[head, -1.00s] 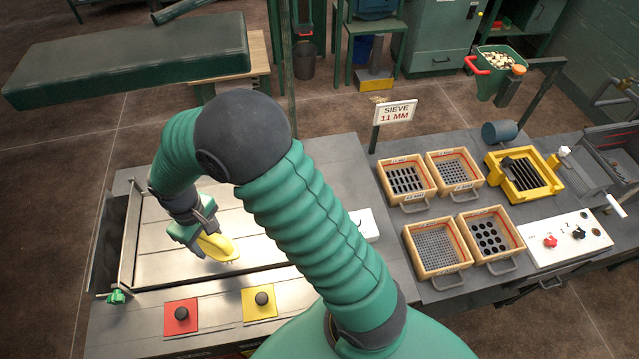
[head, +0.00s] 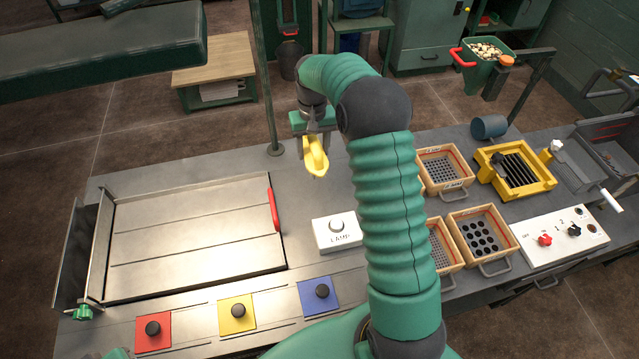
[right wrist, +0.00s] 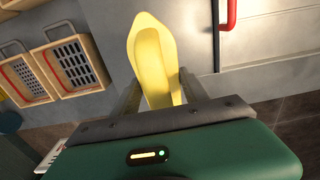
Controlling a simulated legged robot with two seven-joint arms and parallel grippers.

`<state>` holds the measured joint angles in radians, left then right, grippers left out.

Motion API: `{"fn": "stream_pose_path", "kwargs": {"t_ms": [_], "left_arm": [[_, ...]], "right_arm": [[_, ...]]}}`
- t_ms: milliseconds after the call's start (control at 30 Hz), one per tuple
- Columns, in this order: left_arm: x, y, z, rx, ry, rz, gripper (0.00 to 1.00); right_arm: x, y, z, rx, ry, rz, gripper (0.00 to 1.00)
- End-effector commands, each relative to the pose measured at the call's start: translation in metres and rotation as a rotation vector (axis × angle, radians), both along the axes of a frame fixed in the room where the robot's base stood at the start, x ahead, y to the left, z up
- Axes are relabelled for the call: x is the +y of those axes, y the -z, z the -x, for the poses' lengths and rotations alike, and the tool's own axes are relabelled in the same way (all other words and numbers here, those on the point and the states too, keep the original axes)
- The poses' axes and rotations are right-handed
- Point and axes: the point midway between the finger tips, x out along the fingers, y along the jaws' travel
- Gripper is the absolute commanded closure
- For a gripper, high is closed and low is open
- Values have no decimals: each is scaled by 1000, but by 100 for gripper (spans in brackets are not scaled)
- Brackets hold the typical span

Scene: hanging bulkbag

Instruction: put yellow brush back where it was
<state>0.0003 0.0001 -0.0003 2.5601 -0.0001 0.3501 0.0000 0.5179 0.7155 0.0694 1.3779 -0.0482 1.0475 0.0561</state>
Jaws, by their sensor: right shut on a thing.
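The metal tray (head: 190,245) with a red handle (head: 273,210) is at left. A white lamp button (head: 336,232) stands in the middle. Red, yellow and blue button plates line the front. Wooden sieves (head: 482,237) are at right, partly behind my arm.

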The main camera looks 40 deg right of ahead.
Motion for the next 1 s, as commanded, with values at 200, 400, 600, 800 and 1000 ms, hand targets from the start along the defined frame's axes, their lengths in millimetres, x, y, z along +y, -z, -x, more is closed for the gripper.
{"fn": "stream_pose_path", "kwargs": {"t_ms": [200, 400, 600, 800, 1000], "left_arm": [[0, -6, 0, 0, 0, 0, 64], [0, -9, 0, 0, 1, 0, 64], [0, -13, 0, 0, 1, 0, 64], [0, -11, 0, 0, 0, 0, 64], [0, -11, 0, 0, 1, 0, 64]], "right_arm": [[-5, 42, 1, 6, 9, -3, 85], [-4, 72, 1, 4, 8, -3, 85], [-4, 99, 1, 2, 6, 0, 85], [-4, 100, 1, 1, 6, 0, 85], [-5, 101, 1, 1, 7, 0, 29]]}}
